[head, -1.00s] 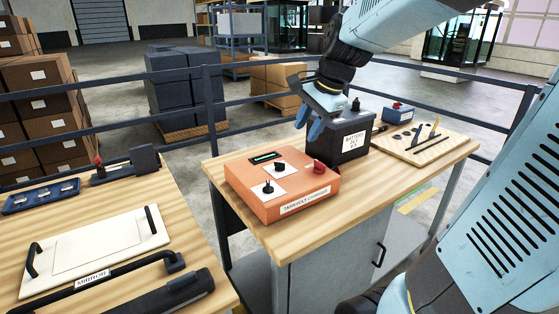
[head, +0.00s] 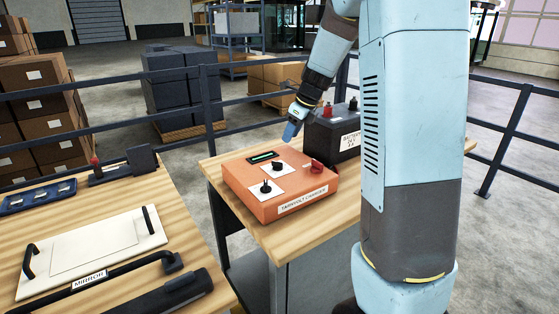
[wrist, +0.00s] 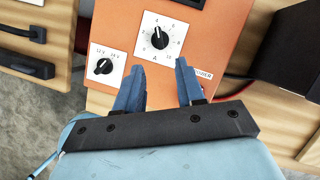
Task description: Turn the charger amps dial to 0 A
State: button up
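The orange charger (head: 290,203) sits on the wooden bench. The amps dial (wrist: 158,38) is a black knob on a white numbered plate; its white mark points roughly to the top of the plate in the wrist view. It also shows in the head view (head: 278,166), near the small display. A second black dial (wrist: 103,66), marked 12 V and 24 V, is beside it. My gripper (wrist: 160,65) is open and empty, with its two blue fingers apart. In the head view my gripper (head: 290,132) is above the back of the charger, apart from the dial.
A dark battery (head: 333,136) stands right behind the charger. A left bench holds a white mirror panel (head: 95,247) with black handles. A railing (head: 207,100) runs behind. My arm hides the bench's right part.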

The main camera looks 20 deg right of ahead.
aim_at(279, 163)
jog(key=x, duration=1.2)
jog(key=shift+s, duration=0.1)
jog(key=shift+c, duration=0.2)
grip_shut()
jog(key=shift+d, duration=0.2)
jog(key=shift+a, duration=0.1)
